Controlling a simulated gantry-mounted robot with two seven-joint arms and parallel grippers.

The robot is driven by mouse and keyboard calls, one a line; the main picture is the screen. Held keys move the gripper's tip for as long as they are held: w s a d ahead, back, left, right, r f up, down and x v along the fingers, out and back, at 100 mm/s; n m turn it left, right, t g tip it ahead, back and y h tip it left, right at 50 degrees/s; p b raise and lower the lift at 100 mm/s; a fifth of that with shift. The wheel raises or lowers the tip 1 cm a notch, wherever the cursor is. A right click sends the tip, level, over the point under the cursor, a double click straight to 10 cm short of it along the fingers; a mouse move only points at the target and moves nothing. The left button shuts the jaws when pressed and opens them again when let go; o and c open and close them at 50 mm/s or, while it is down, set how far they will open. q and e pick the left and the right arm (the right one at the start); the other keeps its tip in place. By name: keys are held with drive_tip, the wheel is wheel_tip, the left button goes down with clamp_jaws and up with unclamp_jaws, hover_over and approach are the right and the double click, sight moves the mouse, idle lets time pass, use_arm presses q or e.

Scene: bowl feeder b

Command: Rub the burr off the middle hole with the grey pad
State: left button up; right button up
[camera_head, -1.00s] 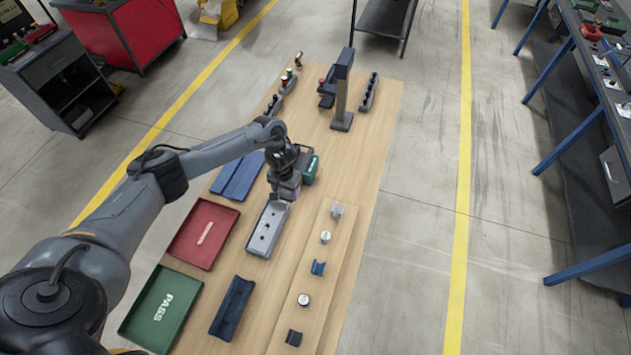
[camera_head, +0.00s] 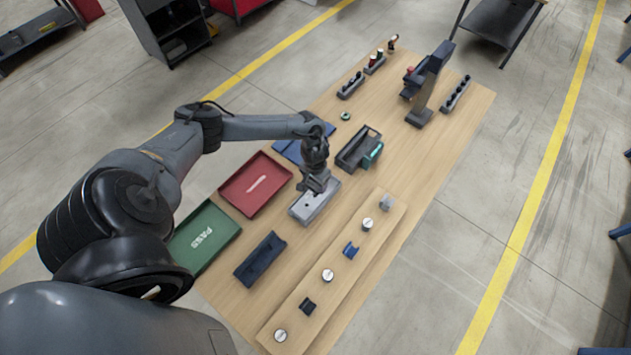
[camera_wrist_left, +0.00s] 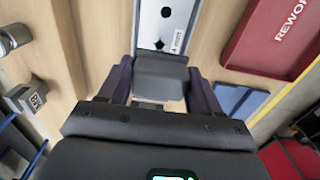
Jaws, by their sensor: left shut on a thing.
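The grey metal part (camera_head: 303,211) lies on the wooden table, and one dark hole shows in its near half. In the left wrist view the part (camera_wrist_left: 178,30) shows a round hole and a dark, jagged-edged hole closer to the pad. My left gripper (camera_head: 318,187) is over the far half of the part and hides it in the head view. In the left wrist view its two fingers are shut on the grey pad (camera_wrist_left: 160,76), which covers the lower end of the part. I cannot tell whether the pad touches it. My right gripper is not in view.
Left of the part are the red REWORK tray (camera_head: 236,201) and green PASS tray (camera_head: 190,258). A dark blue cradle (camera_head: 260,258) lies nearer. A wooden strip (camera_head: 305,325) with several small parts runs along the right. A black caddy (camera_head: 348,157) stands just beyond the gripper.

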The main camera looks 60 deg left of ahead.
use_arm(q)
drive_tip(key=shift+r+p, duration=0.2)
drive_tip(key=shift+p, duration=0.3)
drive_tip(key=shift+f+b, duration=0.9)
drive_tip(key=shift+f, duration=1.25)
drive_tip(key=shift+p, duration=0.4)
